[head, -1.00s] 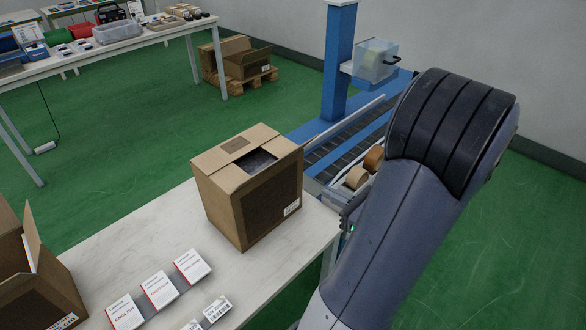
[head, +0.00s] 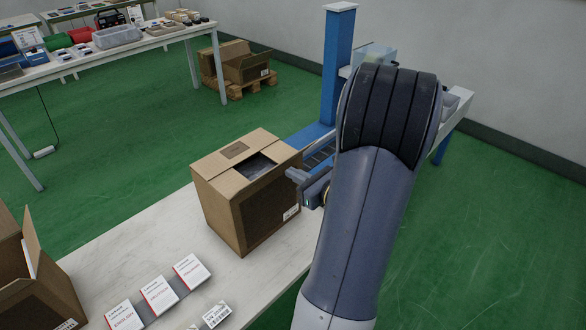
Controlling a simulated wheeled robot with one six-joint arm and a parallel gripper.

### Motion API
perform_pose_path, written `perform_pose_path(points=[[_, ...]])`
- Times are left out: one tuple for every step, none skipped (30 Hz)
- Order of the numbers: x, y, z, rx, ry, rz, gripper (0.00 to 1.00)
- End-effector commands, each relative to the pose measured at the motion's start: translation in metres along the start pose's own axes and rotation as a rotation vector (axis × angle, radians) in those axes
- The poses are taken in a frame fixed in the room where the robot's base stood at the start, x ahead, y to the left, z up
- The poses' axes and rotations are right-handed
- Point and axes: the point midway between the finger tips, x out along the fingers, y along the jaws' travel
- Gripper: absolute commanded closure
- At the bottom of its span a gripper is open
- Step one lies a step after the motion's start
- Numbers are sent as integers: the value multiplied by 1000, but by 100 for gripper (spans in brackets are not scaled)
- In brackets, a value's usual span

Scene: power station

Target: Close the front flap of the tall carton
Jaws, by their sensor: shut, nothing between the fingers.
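The tall carton (head: 222,205) stands upright on the white table. Its top is partly covered by flaps, with a dark gap (head: 258,166) open near the right side of the top. A darker brown panel (head: 268,208) lies against the face turned toward me; I cannot tell whether it is the front flap hanging down. My gripper (head: 291,175) is shut and empty, just right of the carton near its upper right edge. I cannot tell whether it touches the carton. My arm hides what lies behind it.
Small printed boxes (head: 158,294) lie on the table (head: 120,252) in front of the carton. An open carton (head: 40,290) stands at the left edge. A conveyor with a blue post (head: 337,70) is behind and right.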

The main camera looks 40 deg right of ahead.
Motion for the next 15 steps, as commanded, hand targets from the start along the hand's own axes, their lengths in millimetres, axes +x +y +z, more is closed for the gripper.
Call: perform_pose_path(points=[[4, 0, 5, -2, 0, 1, 100], [5, 0, 6, -1, 0, 0, 100], [7, 0, 8, -1, 0, 0, 100], [8, 0, 8, -1, 0, 0, 100], [9, 0, 9, 0, 0, 0, 100], [10, 0, 10, 0, 0, 0, 100], [10, 0, 10, 0, 0, 0, 100], [10, 0, 10, 1, 0, 0, 100], [10, 0, 10, 1, 0, 0, 100], [10, 0, 10, 1, 0, 0, 100], [10, 0, 10, 1, 0, -1, 100], [10, 0, 10, 1, 0, -1, 100], [10, 0, 10, 1, 0, -1, 100], [10, 0, 10, 1, 0, -1, 100], [10, 0, 10, 1, 0, -1, 100]])
